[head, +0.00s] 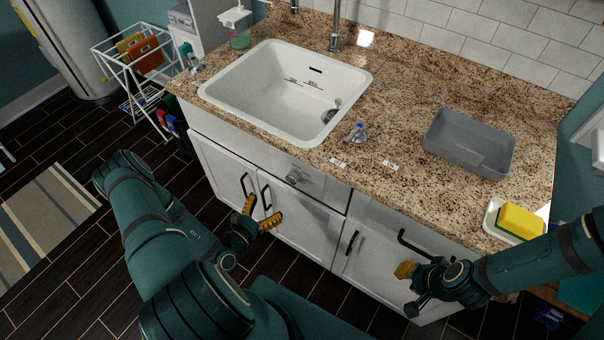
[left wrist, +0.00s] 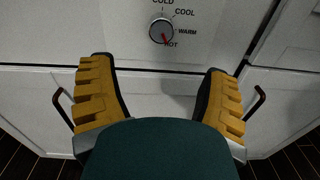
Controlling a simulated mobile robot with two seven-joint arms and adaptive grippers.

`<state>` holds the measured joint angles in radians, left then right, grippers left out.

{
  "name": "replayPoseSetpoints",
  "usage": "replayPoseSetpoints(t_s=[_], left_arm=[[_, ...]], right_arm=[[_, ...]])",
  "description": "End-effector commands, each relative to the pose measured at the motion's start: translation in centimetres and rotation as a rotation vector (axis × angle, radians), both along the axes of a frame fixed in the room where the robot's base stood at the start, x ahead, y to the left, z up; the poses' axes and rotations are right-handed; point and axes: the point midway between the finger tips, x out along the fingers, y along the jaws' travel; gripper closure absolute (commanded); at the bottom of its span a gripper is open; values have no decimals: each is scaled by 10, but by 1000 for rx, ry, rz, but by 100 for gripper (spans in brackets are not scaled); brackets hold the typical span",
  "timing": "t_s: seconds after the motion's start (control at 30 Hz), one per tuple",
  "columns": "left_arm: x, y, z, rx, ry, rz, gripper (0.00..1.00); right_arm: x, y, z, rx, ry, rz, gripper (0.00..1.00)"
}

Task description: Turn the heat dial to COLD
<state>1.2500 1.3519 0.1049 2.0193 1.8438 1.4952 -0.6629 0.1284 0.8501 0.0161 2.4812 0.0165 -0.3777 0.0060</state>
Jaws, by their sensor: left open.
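The heat dial (left wrist: 161,30) is a round silver-grey knob on a white front panel, near the top of the left wrist view. Its red pointer is turned down and slightly right, at HOT. The labels COLD, COOL, WARM and HOT curve around its right side; COLD is partly cut off by the top edge. In the head view the dial (head: 292,178) is small, below the sink's front edge. My left gripper (head: 260,212) is open and empty, its yellow fingers apart, below and left of the dial. My right gripper (head: 405,271) is by the right cabinet; its finger gap is unclear.
A white sink (head: 228,94) is set in the granite counter (head: 400,100). A grey tub (head: 470,142) and a yellow sponge (head: 520,221) on a dish stand at the right. Dark handles (head: 353,242) stick out from the cabinet doors below the panel. A wire rack stands left.

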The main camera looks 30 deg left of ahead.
Motion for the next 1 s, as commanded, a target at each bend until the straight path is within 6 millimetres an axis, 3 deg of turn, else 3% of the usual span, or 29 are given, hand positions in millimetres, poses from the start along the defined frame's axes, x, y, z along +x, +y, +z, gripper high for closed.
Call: replayPoseSetpoints(t_s=[0.6, 0.8, 1.0], left_arm=[[106, -13, 1, 0, -2, -8, 24], [128, -16, 0, -1, -1, -8, 24], [134, -16, 1, -2, -1, -7, 24]], right_arm=[[0, 0, -4, 0, 1, 1, 71], [-1, 0, -6, 0, 2, 2, 71], [-1, 0, -6, 0, 3, 2, 71]])
